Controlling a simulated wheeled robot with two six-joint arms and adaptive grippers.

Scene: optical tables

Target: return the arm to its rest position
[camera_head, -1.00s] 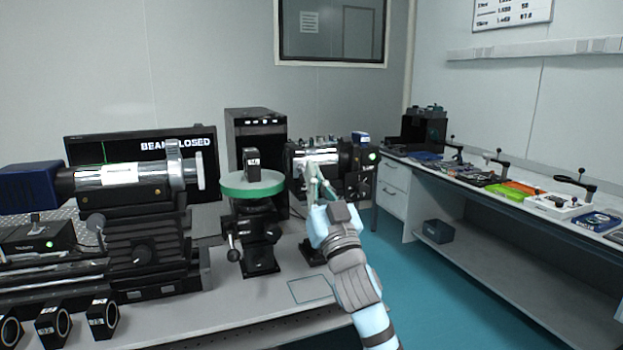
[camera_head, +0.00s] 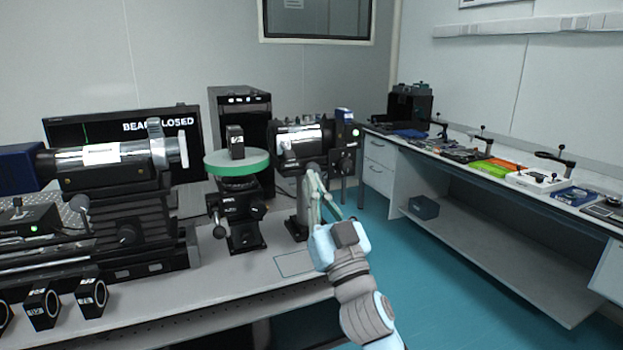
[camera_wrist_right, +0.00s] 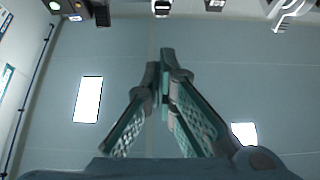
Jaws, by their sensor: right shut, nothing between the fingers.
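My right arm comes in from the bottom of the head view, and my right gripper (camera_head: 312,178) points up and away in front of the optical table's (camera_head: 215,280) right part. The gripper is shut and empty. In the right wrist view its two fingers (camera_wrist_right: 167,65) meet at the tips, with nothing between them. In the head view it overlaps the base of the right-hand optical instrument (camera_head: 300,145); whether it touches is hard to tell, but it looks apart. My left gripper is not in view.
A round green-rimmed stage (camera_head: 237,163) with a small black block (camera_head: 235,142) stands left of the gripper. Black ring mounts (camera_head: 92,297) line the table's front edge. A side bench (camera_head: 470,165) with several tools runs along the right. The teal floor (camera_head: 430,290) between is clear.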

